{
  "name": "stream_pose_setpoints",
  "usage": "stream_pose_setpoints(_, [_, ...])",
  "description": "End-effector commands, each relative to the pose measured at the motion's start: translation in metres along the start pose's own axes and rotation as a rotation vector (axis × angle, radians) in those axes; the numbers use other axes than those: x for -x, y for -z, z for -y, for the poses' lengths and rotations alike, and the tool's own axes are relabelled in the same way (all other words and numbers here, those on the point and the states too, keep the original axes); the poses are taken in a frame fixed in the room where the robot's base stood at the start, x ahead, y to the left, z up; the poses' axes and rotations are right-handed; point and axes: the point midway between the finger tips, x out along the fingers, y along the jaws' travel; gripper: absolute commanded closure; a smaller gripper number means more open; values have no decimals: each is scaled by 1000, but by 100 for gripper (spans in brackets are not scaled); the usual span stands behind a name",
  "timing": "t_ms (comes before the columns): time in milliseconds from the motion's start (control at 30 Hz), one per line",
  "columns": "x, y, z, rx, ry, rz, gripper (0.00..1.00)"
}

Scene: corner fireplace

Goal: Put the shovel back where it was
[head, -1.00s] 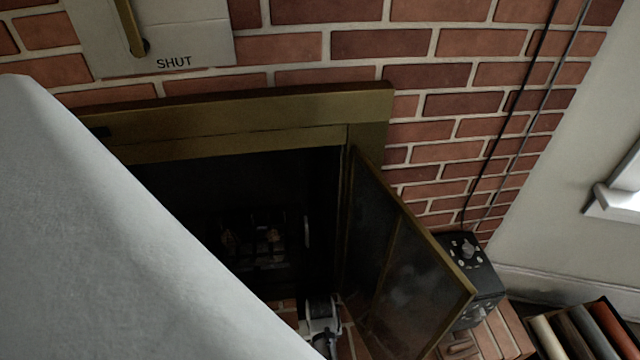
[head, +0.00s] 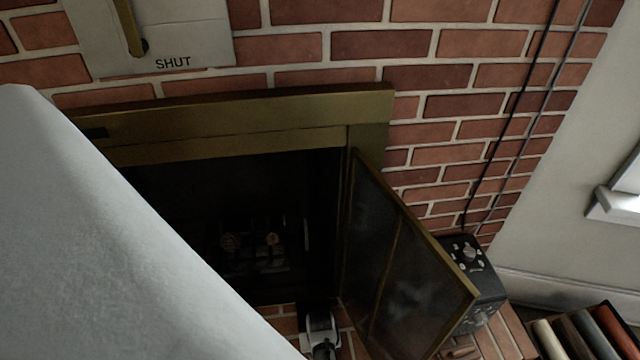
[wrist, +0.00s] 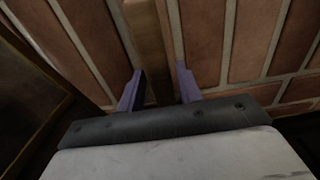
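The shovel cannot be made out with certainty in either view. In the wrist view my gripper (wrist: 159,88) has its two purple fingers apart. A brown, wood-like bar (wrist: 150,40) runs between and beyond the fingers; I cannot tell whether it is the shovel's handle or part of the hearth, nor whether the fingers touch it.
The open glass door (head: 405,265) of the brass-framed fireplace (head: 240,120) sticks out to the right. Beside it is a black box with knobs (head: 470,255). Books (head: 585,335) lie at bottom right. A sign reading SHUT (head: 175,45) is on the brick wall. My arm covers the lower left.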

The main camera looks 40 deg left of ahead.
Motion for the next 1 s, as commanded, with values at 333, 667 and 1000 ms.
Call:
stream_pose_setpoints(333, [1, 0, 0, 0, 0, 0, 55])
stream_pose_setpoints(667, [49, 1, 0, 0, 0, -4, 55])
stream_pose_setpoints(1000, [111, 0, 0, 0, 0, -2, 55])
